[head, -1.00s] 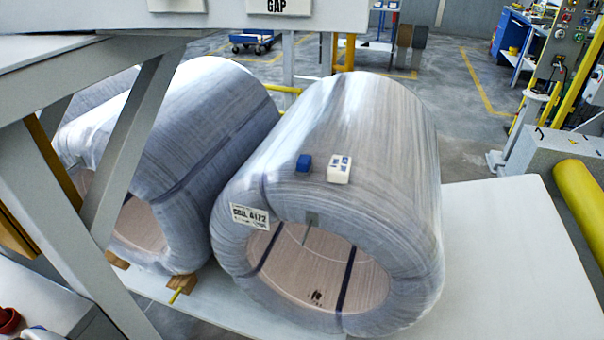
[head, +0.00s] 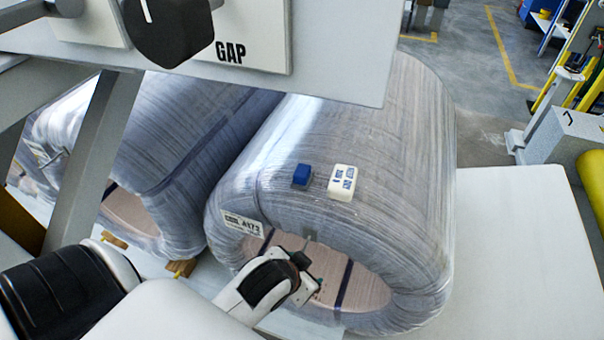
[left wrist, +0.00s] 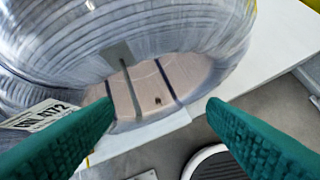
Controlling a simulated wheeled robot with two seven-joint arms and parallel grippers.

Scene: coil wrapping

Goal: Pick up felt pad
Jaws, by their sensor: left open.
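A small grey-green rectangular patch (head: 309,236), which looks like the felt pad, sits on the upper rim of the bore of the front wrapped coil (head: 390,130). In the left wrist view the patch (left wrist: 119,54) lies flat on the wrap, upper left of centre, beyond the fingertips. My left gripper (head: 312,284) is in front of the coil's bore, a little below the patch. In the left wrist view its two green fingers (left wrist: 160,106) are wide apart with nothing between them. My right gripper is not in view.
A blue block (head: 302,175) and a white labelled box (head: 342,182) stand on top of the coil. A second wrapped coil (head: 165,130) is at left. A panel marked GAP (head: 300,45) overhangs the top. The white table (head: 520,240) is clear at right.

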